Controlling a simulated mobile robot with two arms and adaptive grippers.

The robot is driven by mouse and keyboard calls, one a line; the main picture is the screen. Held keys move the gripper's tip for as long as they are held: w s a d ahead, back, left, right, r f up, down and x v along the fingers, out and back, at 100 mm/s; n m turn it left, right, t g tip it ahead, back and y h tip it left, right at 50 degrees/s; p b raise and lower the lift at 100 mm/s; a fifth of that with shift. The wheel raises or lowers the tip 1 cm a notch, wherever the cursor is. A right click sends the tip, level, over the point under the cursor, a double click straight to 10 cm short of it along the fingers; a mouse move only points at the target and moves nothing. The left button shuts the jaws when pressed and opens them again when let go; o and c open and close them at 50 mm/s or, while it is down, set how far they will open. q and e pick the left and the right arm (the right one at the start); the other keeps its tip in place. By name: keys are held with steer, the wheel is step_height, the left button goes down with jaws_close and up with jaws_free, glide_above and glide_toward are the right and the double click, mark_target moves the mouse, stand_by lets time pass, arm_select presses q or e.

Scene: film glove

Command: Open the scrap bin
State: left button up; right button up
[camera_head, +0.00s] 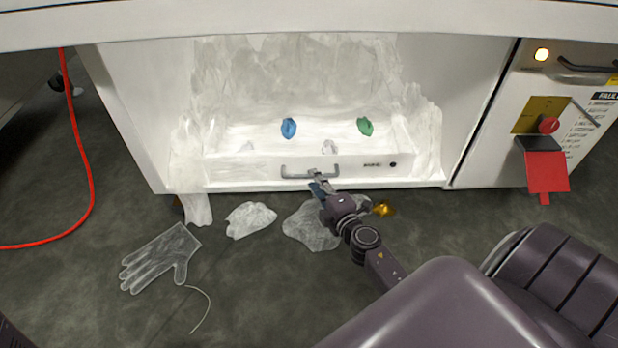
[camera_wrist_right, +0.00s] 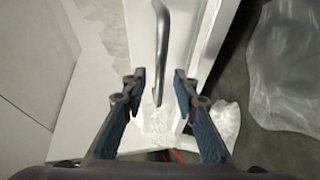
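The scrap bin (camera_head: 240,168) is a white drawer-like box low in a white cabinet recess. Its front carries a grey bar handle (camera_head: 296,171), a small dark label and a dark round spot. A blue crumpled piece (camera_head: 288,128) and a green one (camera_head: 365,126) show above its front; I cannot tell how far the bin is pulled out. My right gripper (camera_head: 321,186) is at the right end of the handle. In the right wrist view, the fingers of my right gripper (camera_wrist_right: 160,92) are spread apart, with the handle (camera_wrist_right: 162,40) ahead between them, not gripped. My left gripper is not seen.
Clear film drapes the recess. A transparent glove (camera_head: 162,258), crumpled film (camera_head: 250,219), a film sheet (camera_head: 312,224) and a gold scrap (camera_head: 383,209) lie on the dark floor. A red cable (camera_head: 88,170) runs at left. A panel with a red tag (camera_head: 546,171) stands at right.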

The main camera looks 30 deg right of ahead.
steer(key=shift+x, duration=1.75)
jaws_close()
